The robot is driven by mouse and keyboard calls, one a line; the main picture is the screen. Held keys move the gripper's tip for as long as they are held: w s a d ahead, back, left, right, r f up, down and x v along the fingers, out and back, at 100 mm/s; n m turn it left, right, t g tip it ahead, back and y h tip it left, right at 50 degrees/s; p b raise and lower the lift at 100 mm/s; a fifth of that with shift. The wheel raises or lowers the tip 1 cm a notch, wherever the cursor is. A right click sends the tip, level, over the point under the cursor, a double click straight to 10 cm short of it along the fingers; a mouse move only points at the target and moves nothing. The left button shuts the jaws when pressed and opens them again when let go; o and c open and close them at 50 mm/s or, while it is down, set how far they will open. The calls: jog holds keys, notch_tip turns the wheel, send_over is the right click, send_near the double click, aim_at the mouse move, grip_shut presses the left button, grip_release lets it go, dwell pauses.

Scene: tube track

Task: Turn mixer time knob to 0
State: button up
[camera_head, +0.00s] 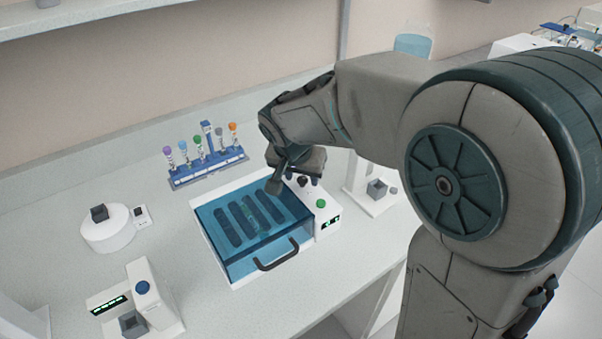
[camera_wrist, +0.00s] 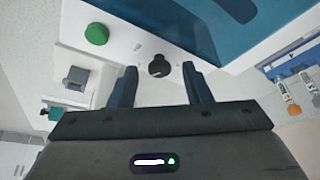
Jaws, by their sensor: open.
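The mixer (camera_head: 250,228) is a white box with a blue see-through lid and a black handle, in the middle of the bench in the head view. Its lid is down over several dark slots. In the wrist view, a black round knob (camera_wrist: 159,67) with a light pointer mark sits on the white panel. A green button (camera_wrist: 96,34) lies beside it and also shows in the head view (camera_head: 321,203). My gripper (camera_wrist: 163,80) is open, with one finger on each side of the black knob. Whether the fingers touch it cannot be told. In the head view my arm partly covers the panel.
A blue rack with several colour-capped tubes (camera_head: 207,168) stands behind the mixer. A round white device (camera_head: 108,234) and a white device with a blue button (camera_head: 142,288) stand at the left. Another white device (camera_head: 375,192) is at the right. The bench front is clear.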

grip_shut()
